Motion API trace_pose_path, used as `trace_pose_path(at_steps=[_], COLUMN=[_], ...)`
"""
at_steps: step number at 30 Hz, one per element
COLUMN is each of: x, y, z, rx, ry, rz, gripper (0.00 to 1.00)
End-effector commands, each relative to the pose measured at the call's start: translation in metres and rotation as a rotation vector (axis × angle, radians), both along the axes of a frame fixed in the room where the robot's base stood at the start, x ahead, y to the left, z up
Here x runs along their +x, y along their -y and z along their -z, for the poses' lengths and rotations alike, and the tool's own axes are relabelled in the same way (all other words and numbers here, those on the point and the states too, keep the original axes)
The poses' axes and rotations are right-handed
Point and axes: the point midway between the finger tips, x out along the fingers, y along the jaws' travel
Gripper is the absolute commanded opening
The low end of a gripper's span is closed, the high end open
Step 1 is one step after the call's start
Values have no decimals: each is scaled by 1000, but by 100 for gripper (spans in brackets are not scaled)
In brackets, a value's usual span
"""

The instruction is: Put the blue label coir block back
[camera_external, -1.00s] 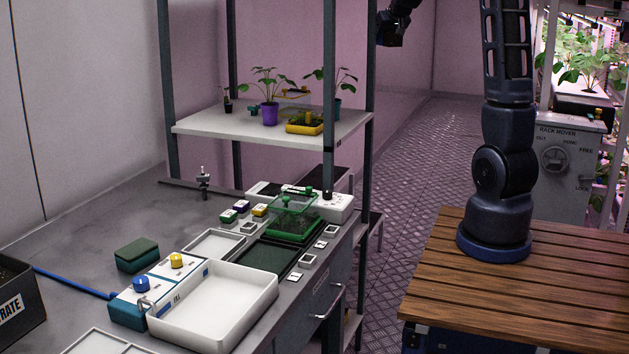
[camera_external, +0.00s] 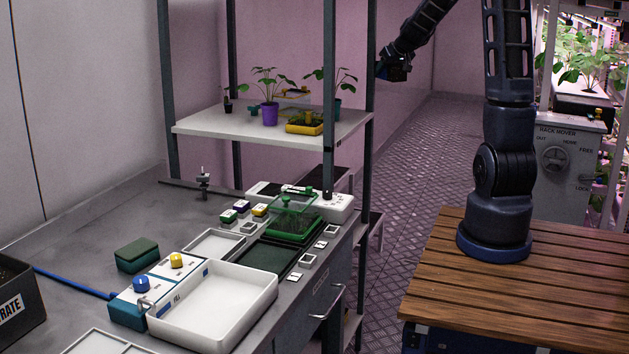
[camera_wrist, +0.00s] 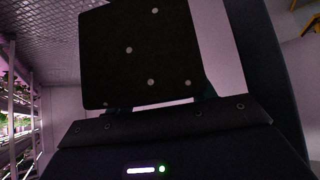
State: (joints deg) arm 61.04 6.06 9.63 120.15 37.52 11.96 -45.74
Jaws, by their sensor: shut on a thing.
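My gripper (camera_external: 393,70) is raised in the external view, beside the right rear post of the shelf rack, above shelf height. In the wrist view a dark brown block with pale specks (camera_wrist: 140,55) fills the upper middle, held at the jaws. I take it to be the coir block; no blue label shows on the face I see. The fingers are mostly hidden behind it. In the external view the held block is too dark and small to tell apart from the gripper.
The rack's shelf (camera_external: 215,123) carries potted seedlings and a yellow tray (camera_external: 304,127). The bench below holds a white basin (camera_external: 215,312), a green-lidded box (camera_external: 137,255), small blocks with coloured tops (camera_external: 242,207) and a clear green-framed propagator (camera_external: 293,215). Grey posts stand near my gripper.

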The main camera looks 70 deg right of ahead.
Motion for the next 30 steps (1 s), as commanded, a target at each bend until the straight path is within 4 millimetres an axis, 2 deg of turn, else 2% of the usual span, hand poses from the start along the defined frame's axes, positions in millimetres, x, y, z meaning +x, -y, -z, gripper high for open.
trace_pose_path(at_steps=[7, 30], x=[0, -7], y=[1, 3], z=[6, 59], rx=[1, 2], ry=[1, -1], rz=[-4, -48], gripper=[17, 17])
